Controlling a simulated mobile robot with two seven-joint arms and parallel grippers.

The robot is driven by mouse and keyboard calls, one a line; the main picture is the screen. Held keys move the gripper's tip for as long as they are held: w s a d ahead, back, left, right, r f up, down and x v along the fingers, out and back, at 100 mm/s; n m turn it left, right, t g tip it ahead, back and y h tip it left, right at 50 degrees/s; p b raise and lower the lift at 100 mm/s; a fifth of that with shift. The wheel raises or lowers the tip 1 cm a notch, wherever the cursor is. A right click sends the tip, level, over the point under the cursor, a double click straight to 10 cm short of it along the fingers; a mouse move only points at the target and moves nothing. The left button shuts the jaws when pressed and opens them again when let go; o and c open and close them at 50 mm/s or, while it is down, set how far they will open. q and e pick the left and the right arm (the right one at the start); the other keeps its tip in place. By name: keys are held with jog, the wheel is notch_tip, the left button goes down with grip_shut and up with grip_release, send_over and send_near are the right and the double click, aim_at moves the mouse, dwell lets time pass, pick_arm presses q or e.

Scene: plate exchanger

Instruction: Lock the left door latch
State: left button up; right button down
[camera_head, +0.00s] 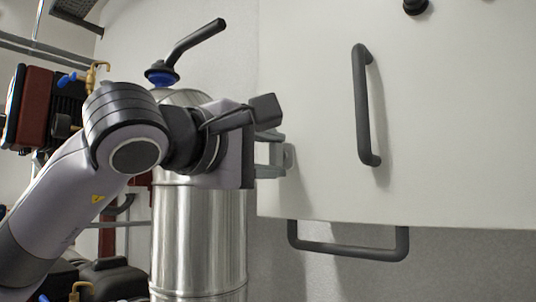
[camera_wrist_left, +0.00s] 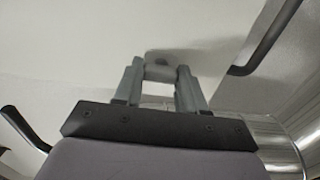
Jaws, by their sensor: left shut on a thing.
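The white door panel (camera_head: 440,130) fills the right of the head view. A small grey latch (camera_head: 290,157) sits at its lower left edge. My left gripper (camera_head: 275,154) reaches it from the left with its fingers around it. In the left wrist view the gripper (camera_wrist_left: 160,82) is shut on the latch (camera_wrist_left: 160,71), a short grey cylinder between the two fingertips. Its mount on the panel is partly hidden by the fingers. My right gripper is in neither view.
A dark vertical handle (camera_head: 361,110) stands on the panel, and a dark bar handle (camera_head: 350,253) shows below its lower edge. A shiny metal cylinder (camera_head: 200,240) stands behind my arm. A black lever (camera_head: 195,42) with a blue base rises above it.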

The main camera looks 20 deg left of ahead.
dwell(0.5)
pick_arm(q)
jog(key=o, duration=1.1)
jog(key=shift+c, duration=0.2)
jog(key=shift+s, duration=0.1)
jog(key=shift+s+a, duration=0.1)
jog(key=shift+s, duration=0.25)
jog(key=b+v, duration=0.1)
jog(key=v, duration=0.5)
jog(key=shift+s, duration=0.15)
